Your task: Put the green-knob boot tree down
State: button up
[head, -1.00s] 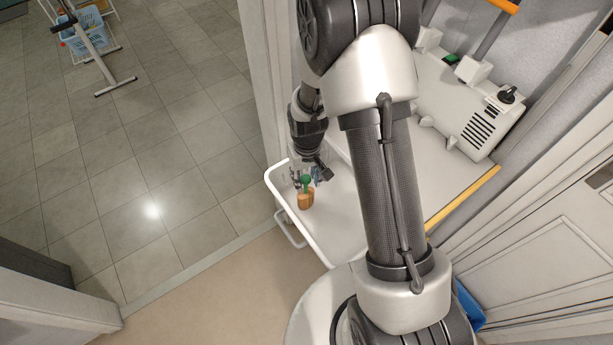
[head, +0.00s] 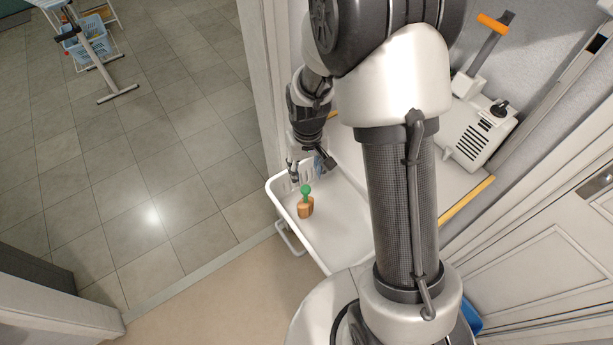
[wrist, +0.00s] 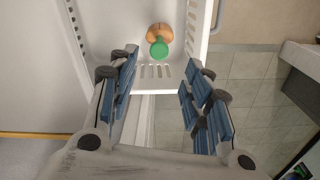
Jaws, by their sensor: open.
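The boot tree with a green knob (head: 305,190) and an orange-brown wooden body (head: 305,208) stands in the white tray-like basin (head: 330,255), near its left rim. In the wrist view the green knob (wrist: 158,48) shows in front of the wooden body (wrist: 160,31), inside the white basin near its slotted wall. My gripper (head: 303,178) is just behind the boot tree in the head view, apart from it. In the wrist view my gripper (wrist: 158,90) has its blue-padded fingers spread wide with nothing between them.
A light-coloured box with a black knob and vents (head: 482,133) stands at the right by the wall. A yellow strip (head: 467,211) edges the surface there. A rack with a blue basket (head: 85,42) is far off on the tiled floor. The basin's front part is clear.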

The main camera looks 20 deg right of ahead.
jog(key=s+r+t, duration=0.1)
jog(key=s+r, duration=0.3)
jog(key=r, duration=0.5)
jog(key=s+r+t, duration=0.1)
jog(key=s+r, duration=0.2)
jog(key=r, duration=0.7)
jog(key=s+r+t, duration=0.1)
jog(key=s+r, duration=0.2)
jog(key=s, duration=0.4)
jog(key=s+r+t, duration=0.1)
jog(key=s+r, duration=0.3)
jog(key=s, duration=0.3)
jog(key=shift+m, duration=0.3)
